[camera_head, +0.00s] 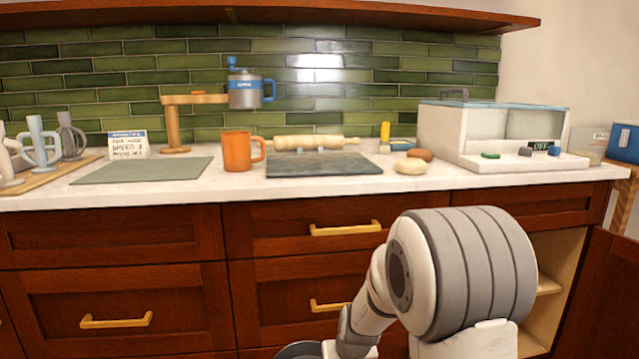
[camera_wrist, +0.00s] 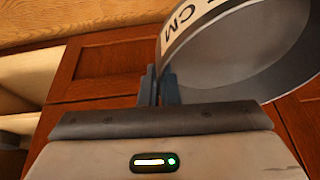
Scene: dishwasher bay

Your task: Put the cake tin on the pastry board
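The cake tin (camera_wrist: 240,50) is a round grey tin with a white band lettered "CM"; it fills the upper right of the wrist view. My gripper (camera_wrist: 158,85) is shut on the tin's wall, with the tin tilted in that view. In the head view part of the tin (camera_head: 298,350) shows at the bottom edge, below counter height in front of the drawers; my fingers are hidden there. A dark slate-like slab (camera_head: 325,167), which looks like the pastry board, lies flat on the counter and is bare on top.
An orange mug (camera_head: 237,152) stands at the slab's left, and a rolling pin (camera_head: 305,143) lies behind it. Bread-like rounds (camera_head: 410,166) lie at its right. A flat grey-green mat (camera_head: 145,171) is farther left. A cupboard door (camera_head: 605,300) stands open at lower right.

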